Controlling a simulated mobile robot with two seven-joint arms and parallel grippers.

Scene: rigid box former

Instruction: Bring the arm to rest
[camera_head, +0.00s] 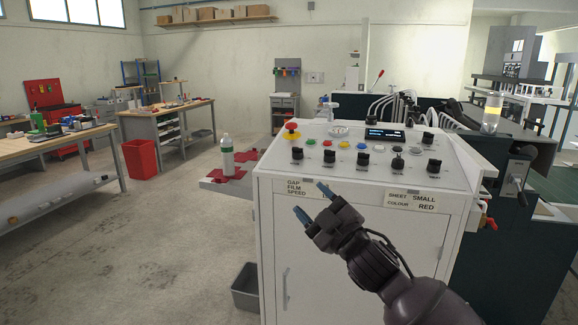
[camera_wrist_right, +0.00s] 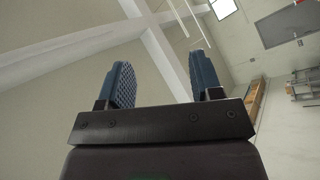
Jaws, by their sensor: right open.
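My right gripper (camera_head: 315,202) is in front of the white control cabinet (camera_head: 350,262), below its sloping panel. Its two blue-padded fingers are apart with nothing between them. In the right wrist view the gripper (camera_wrist_right: 162,85) points up toward the ceiling and walls, with a clear gap between the fingers. My right arm comes in from the bottom right. My left gripper is not in either view.
The panel (camera_head: 325,173) carries several black knobs, coloured buttons, a red emergency button (camera_head: 291,127) and a small display (camera_head: 385,134). A bottle (camera_head: 227,157) stands on a side shelf left of the cabinet. A dark bin (camera_head: 246,287) is on the floor. Open floor lies left.

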